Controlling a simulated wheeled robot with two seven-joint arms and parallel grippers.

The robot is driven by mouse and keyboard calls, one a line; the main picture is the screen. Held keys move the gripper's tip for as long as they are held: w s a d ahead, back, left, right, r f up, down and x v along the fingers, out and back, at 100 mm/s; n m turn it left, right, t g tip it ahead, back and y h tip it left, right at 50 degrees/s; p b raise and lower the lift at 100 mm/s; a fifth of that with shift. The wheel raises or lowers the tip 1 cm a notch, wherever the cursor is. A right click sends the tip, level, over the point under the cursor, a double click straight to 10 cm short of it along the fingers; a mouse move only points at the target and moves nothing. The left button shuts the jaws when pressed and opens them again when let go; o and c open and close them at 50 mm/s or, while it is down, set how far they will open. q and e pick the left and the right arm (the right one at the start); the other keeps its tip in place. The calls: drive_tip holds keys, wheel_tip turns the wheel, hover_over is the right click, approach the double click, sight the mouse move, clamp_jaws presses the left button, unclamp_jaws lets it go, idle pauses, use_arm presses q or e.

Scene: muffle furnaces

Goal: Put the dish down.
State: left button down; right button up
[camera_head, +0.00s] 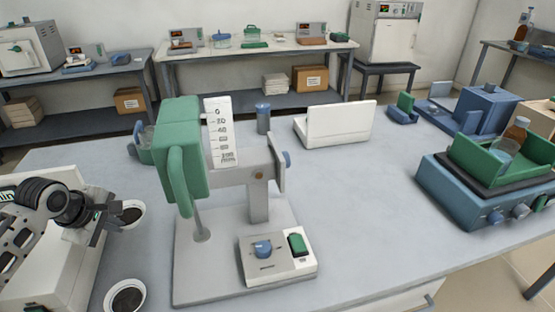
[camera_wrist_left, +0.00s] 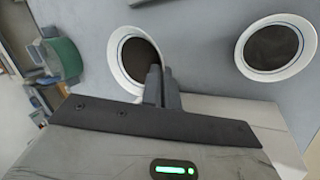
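A white round dish (camera_head: 132,214) with dark contents is at the left of the table, right beside the fingertips of my left gripper (camera_head: 106,216). In the left wrist view the two fingers (camera_wrist_left: 162,86) are close together on the rim of this dish (camera_wrist_left: 112,57), one over its inside and one outside. The gripper looks shut on the rim. I cannot tell whether the dish's bottom touches the table. A second, similar dish (camera_head: 125,297) stands nearer the front edge; it also shows in the left wrist view (camera_wrist_left: 308,48). My right gripper is not in view.
A stand with a green head (camera_head: 182,160) and grey base rises right of the dishes. A white box-like device (camera_head: 50,270) is under my left arm. A white block (camera_head: 335,124) and blue devices (camera_head: 480,190) stand farther right. The table's middle right is clear.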

sight(135, 252)
use_arm(q)
drive_tip(key=shift+w+a+r+n, duration=0.3)
drive_tip(key=shift+w+a, duration=0.05)
drive_tip(key=shift+w, duration=0.05)
wheel_tip(135, 252, down, 10)
drive_tip(key=shift+s+r, duration=0.1)
idle(0.3)
drive_tip(key=c, duration=2.1)
unclamp_jaws()
drive_tip(key=shift+f, duration=0.3)
drive_tip(key=o, duration=0.4)
